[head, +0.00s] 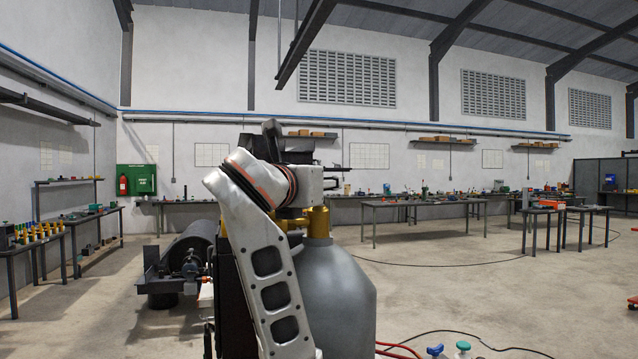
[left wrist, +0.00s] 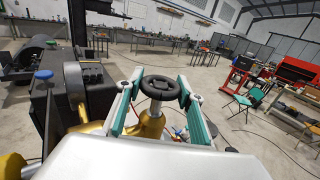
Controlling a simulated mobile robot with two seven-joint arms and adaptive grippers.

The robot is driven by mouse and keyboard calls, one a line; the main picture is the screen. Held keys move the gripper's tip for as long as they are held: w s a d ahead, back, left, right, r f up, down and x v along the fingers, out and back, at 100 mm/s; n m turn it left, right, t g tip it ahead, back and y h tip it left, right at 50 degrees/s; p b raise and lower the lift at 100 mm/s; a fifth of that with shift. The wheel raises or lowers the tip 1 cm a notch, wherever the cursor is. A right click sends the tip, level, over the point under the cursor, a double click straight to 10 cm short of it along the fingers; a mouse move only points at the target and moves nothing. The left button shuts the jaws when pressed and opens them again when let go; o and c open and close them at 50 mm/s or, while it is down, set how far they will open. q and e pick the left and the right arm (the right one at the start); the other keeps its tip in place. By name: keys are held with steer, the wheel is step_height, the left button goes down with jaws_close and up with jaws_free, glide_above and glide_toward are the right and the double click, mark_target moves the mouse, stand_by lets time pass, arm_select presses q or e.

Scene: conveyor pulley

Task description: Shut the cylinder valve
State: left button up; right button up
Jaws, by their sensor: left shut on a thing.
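A grey gas cylinder (head: 345,295) stands upright in the head view, partly behind my left arm. Its brass valve (head: 319,222) shows at the top. In the left wrist view, the valve's black round handwheel (left wrist: 160,87) sits above a brass body (left wrist: 150,128). My left gripper (left wrist: 161,82) has its teal-padded fingers on either side of the handwheel and is shut on it. In the head view, my own arm and wrist hide most of the handwheel and the fingers. My right gripper is in neither view.
A dark machine with a black roller (head: 190,250) stands left of the cylinder. A blue knob (head: 436,350) and a green knob (head: 463,346) show low at right, near red hoses. Workbenches (head: 425,204) line the back. The floor to the right is mostly open, with a cable across it.

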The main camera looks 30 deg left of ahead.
arm_select(q)
steer(key=o, duration=1.1)
steer(key=shift+v, duration=6)
